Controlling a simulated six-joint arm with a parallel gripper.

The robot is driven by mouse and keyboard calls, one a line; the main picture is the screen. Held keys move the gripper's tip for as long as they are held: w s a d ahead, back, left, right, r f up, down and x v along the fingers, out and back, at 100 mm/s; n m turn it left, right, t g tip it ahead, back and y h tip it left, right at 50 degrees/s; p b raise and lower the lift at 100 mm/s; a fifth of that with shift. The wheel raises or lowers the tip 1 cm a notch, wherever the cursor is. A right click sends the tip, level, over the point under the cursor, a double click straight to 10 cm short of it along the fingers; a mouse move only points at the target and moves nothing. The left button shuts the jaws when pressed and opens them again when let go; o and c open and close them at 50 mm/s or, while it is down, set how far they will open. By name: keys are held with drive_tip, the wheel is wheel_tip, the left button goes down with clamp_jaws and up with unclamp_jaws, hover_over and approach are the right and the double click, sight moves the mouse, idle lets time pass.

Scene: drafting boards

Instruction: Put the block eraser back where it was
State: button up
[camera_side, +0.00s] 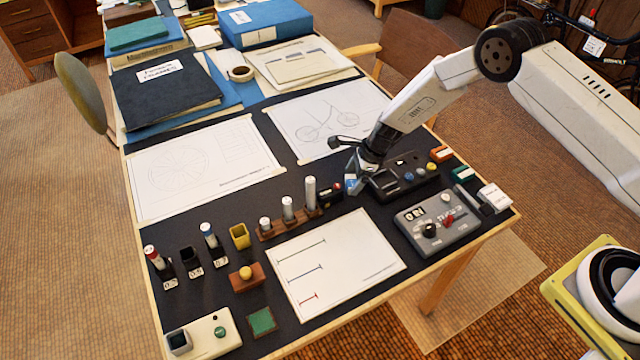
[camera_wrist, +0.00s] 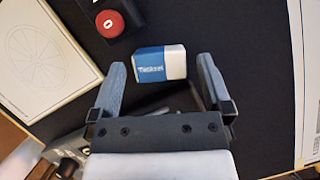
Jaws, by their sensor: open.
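The block eraser (camera_wrist: 160,64), white with a blue printed sleeve, lies on the dark mat in the wrist view. My gripper (camera_wrist: 163,76) is open, one finger on each side of the eraser's near edge, with gaps to both fingers. In the side view my gripper (camera_side: 354,184) points down at the mat beside a small black box with a red button (camera_side: 331,194). A blue patch shows at the fingers there, and I cannot tell finger from eraser. How high the fingers are above the mat is unclear.
The red button (camera_wrist: 109,23) is close by in the wrist view. A black control box (camera_side: 400,178) stands right of my gripper, with a grey control box (camera_side: 437,222) in front. A wooden holder with upright pieces (camera_side: 290,222) stands left. A white sheet (camera_side: 335,265) lies in front.

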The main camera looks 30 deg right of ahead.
drive_tip(key=v, duration=1)
drive_tip(key=shift+r, duration=0.25)
drive_tip(key=shift+s+d+r, duration=0.1)
idle(0.3)
drive_tip(key=s+d+r+n+h, duration=0.2)
drive_tip(key=s+r+n, duration=0.5)
drive_tip(key=s+n, duration=0.4)
drive_tip(key=s+d+r+n+h, duration=0.2)
drive_tip(key=s+d+r+n, duration=0.1)
drive_tip(key=s+r+n, duration=0.5)
drive_tip(key=shift+s+d+n+t, duration=0.4)
drive_tip(key=shift+s+n, duration=1.4)
drive_tip(key=shift+s, duration=0.45)
